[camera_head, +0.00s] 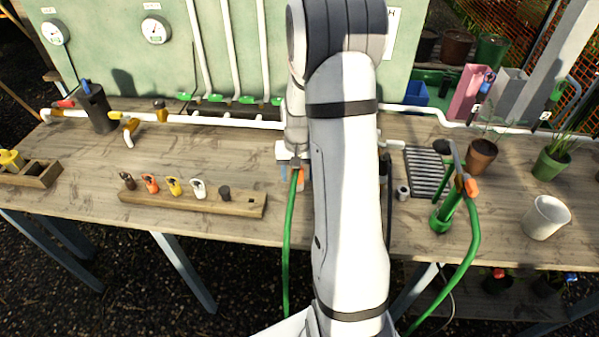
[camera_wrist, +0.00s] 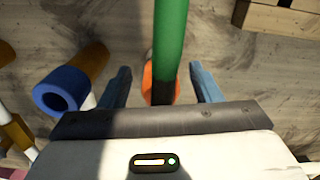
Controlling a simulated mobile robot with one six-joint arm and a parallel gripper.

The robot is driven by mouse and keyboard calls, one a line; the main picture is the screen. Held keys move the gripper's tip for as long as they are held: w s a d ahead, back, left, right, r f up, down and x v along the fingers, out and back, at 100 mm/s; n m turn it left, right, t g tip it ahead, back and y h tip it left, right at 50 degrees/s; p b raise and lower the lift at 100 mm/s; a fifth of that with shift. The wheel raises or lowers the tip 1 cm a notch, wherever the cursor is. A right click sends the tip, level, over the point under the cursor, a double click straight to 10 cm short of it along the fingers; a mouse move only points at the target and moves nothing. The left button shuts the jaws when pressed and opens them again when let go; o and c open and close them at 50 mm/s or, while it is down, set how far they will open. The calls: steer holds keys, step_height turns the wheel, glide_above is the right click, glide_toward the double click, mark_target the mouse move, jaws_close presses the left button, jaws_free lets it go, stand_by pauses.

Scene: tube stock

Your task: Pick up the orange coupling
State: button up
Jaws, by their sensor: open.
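An orange coupling (camera_wrist: 148,82) shows in the wrist view, between the two blue fingers of my gripper (camera_wrist: 159,70). A green hose (camera_wrist: 170,35) and its dark shadowed side cover much of it. My gripper is open, with a gap on each side of the coupling. In the head view my arm hides most of the gripper; a bit of orange (camera_head: 301,175) shows beside the top of the green hose (camera_head: 290,235), which hangs over the table's front edge. I cannot tell whether the coupling is joined to the hose.
A wooden rack (camera_head: 235,207) holds several small coloured fittings. A blue-ended hollow cylinder (camera_wrist: 60,92) lies just left of my gripper. To the right are a grate (camera_head: 428,172), a green stand with a hose (camera_head: 440,220) and a white cup (camera_head: 546,217). Pipes run along the back.

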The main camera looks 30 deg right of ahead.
steer(key=c, duration=1.1)
steer(key=shift+r, duration=0.1)
step_height(320, 180, up, 10)
steer(key=shift+f+b, duration=0.1)
steer(key=shift+b, duration=0.5)
steer(key=shift+r+p, duration=1.75)
steer(key=shift+r, duration=0.75)
